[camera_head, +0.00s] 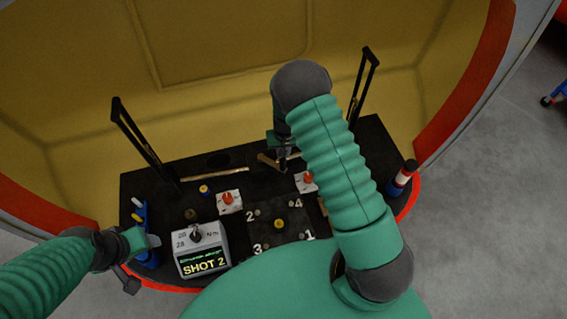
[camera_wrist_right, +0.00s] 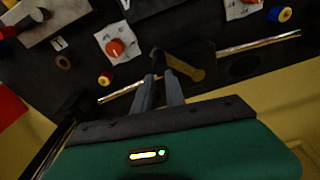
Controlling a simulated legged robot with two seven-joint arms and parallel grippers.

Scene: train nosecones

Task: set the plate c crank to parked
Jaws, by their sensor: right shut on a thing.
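The crank is partly hidden. In the right wrist view, a brass-coloured arm (camera_wrist_right: 193,70) lies in a dark recess beside my right gripper (camera_wrist_right: 157,62), whose fingers are shut on a dark knob at its end. In the head view, my right gripper (camera_head: 283,160) reaches down to the far middle of the black panel, and a short brass piece (camera_head: 267,159) shows next to it. I cannot read a plate letter or a parked mark. My left gripper (camera_head: 146,244) is by the panel's left edge, near blue-handled tools; its jaw opening is unclear.
The black panel (camera_head: 170,178) carries two orange knobs on white plates (camera_head: 228,198), a numbered plate with a yellow knob (camera_head: 279,224) and a grey box reading SHOT 2 (camera_head: 203,249). Black upright handles (camera_head: 135,130) rise at both far sides. A red-and-white post (camera_head: 404,175) stands at right.

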